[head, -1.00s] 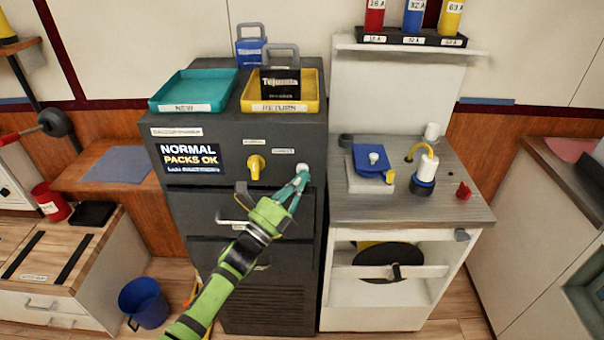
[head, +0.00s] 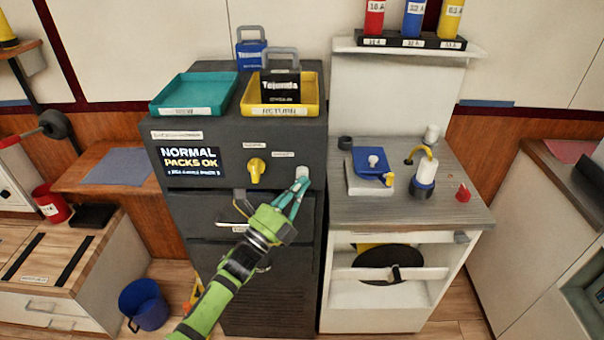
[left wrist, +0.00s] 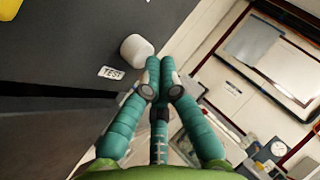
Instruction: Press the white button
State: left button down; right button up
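The white button (head: 302,172) is a small round knob on the upper right of the dark cabinet front (head: 220,206). In the left wrist view the button (left wrist: 137,50) stands out from the dark panel beside a label reading TEST (left wrist: 111,73). My left gripper (head: 301,185) is shut and empty, its teal fingertips just below the button in the head view. In the left wrist view the fingertips (left wrist: 160,64) are together, just right of the button; I cannot tell whether they touch it. My right gripper is not in view.
A yellow knob (head: 256,170) and a screen reading NORMAL PACKS OK (head: 190,160) are left of the button. Teal (head: 155,103) and yellow (head: 313,108) trays sit on top. A grey-topped counter (head: 440,208) with blue-and-white devices stands close on the right.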

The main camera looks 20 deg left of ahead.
pick_arm(q)
jog(key=shift+s+d, duration=0.1)
jog(key=shift+s, duration=0.35)
jog(key=shift+s, duration=0.1)
jog(key=s+p, duration=0.1)
jog(key=s, duration=0.1)
jog(key=s+d+p, duration=0.1)
jog(key=s, duration=0.1)
jog(key=shift+s+d, duration=0.2)
jog(key=shift+s, duration=0.1)
jog(key=shift+f, duration=0.1)
dwell(0.5)
